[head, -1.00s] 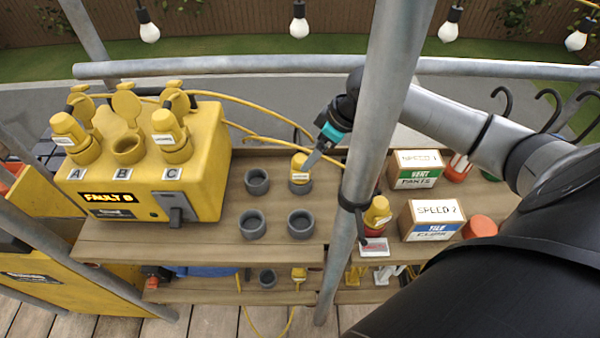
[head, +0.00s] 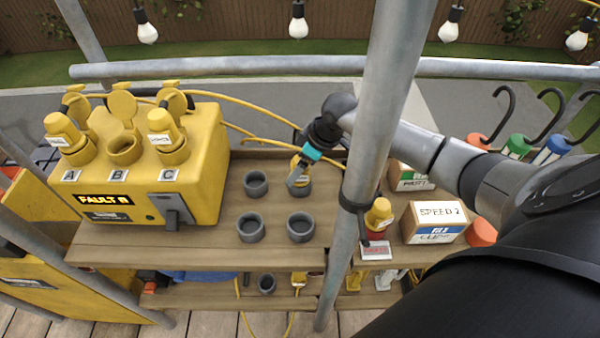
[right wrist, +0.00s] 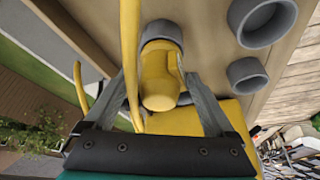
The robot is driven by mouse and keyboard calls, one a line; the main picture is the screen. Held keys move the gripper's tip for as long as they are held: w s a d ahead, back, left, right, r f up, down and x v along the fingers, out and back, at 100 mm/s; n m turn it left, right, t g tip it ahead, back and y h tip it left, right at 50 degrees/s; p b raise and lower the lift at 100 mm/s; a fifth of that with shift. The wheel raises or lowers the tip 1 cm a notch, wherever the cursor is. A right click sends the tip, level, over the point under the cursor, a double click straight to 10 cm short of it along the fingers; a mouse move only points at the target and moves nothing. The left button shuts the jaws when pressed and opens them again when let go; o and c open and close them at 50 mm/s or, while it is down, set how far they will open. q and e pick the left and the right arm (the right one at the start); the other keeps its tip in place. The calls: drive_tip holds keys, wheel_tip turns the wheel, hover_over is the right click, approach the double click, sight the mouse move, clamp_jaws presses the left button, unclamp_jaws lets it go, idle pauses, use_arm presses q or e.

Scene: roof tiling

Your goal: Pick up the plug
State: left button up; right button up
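A yellow plug (head: 299,163) stands in the back right grey cup (head: 303,187) on the wooden shelf. My right gripper (head: 299,177) is at this plug, its fingers partly covering it in the head view. In the right wrist view the plug (right wrist: 160,78) is between the two fingers of my right gripper (right wrist: 162,82). They are spread, with a gap on each side of it. The yellow box (head: 150,175) reads FAULT B and has sockets A, B and C; yellow plugs stand in A (head: 62,130) and C (head: 163,125), and B (head: 124,148) is empty. My left gripper is not in view.
Three empty grey cups (head: 250,227) stand beside the plug's cup. A grey scaffold pole (head: 385,100) rises just right of my gripper. A yellow cable (head: 240,106) runs behind.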

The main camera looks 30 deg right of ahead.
clamp_jaws()
idle(0.5)
drive_tip(key=shift+r, duration=0.1)
